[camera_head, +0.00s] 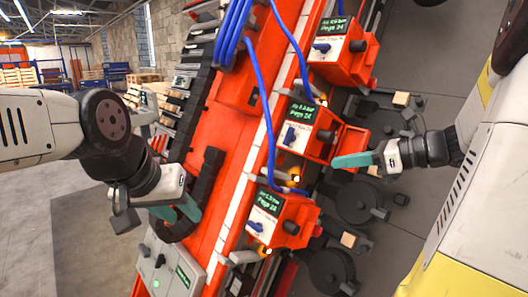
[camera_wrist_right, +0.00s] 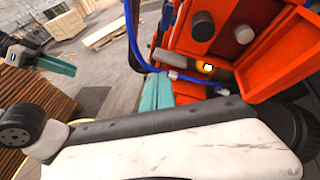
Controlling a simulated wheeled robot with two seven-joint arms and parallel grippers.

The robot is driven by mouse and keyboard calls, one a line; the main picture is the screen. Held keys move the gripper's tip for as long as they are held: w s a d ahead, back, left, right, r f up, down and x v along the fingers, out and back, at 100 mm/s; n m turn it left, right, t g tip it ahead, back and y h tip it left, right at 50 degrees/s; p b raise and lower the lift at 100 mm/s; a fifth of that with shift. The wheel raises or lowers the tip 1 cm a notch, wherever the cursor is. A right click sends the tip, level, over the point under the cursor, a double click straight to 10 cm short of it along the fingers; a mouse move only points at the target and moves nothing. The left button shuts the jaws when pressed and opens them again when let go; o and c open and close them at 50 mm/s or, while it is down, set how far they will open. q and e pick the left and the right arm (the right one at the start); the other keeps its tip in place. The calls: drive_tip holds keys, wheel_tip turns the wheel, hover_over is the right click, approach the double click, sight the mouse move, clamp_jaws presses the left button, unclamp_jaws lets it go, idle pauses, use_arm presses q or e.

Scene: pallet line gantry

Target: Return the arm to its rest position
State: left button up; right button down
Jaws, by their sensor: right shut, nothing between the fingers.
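My right gripper (camera_head: 345,160) has teal fingers that lie together, shut and empty, beside the open red tray of the middle red control box (camera_head: 312,127). Its two shut fingers also show in the right wrist view (camera_wrist_right: 157,92), next to a blue cable and the red machine. My left gripper (camera_head: 185,210) is low at the left of the red gantry, its teal fingers close to a dark part there. Whether its fingers are open or shut is not clear. It also shows at the left edge of the right wrist view (camera_wrist_right: 57,64).
The red gantry beam (camera_head: 232,120) slants through the middle, with blue cables (camera_head: 266,110) hanging over it. Upper (camera_head: 343,52) and lower (camera_head: 283,215) control boxes carry green displays. Dark round fixtures (camera_head: 357,200) stand at the right. Grey floor (camera_head: 55,215) at the left is clear.

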drive_tip(key=s+a+f+n+h, duration=0.1)
drive_tip(key=s+a+n+h, duration=0.1)
drive_tip(key=n, duration=0.6)
drive_tip(key=s+a+f+n+g+h, duration=0.1)
drive_tip(key=s+a+n+h, duration=0.1)
drive_tip(key=s+n+h, duration=0.2)
drive_tip(key=s+a+f+n+h, duration=0.1)
drive_tip(key=s+a+n+h, duration=0.1)
drive_tip(key=s+n, duration=0.6)
drive_tip(key=n+h, duration=0.1)
drive_tip(key=n, duration=0.4)
drive_tip(key=shift+a+f+n+h, duration=0.3)
drive_tip(key=shift+a+f+n, duration=0.05)
drive_tip(key=shift+f+n, duration=0.05)
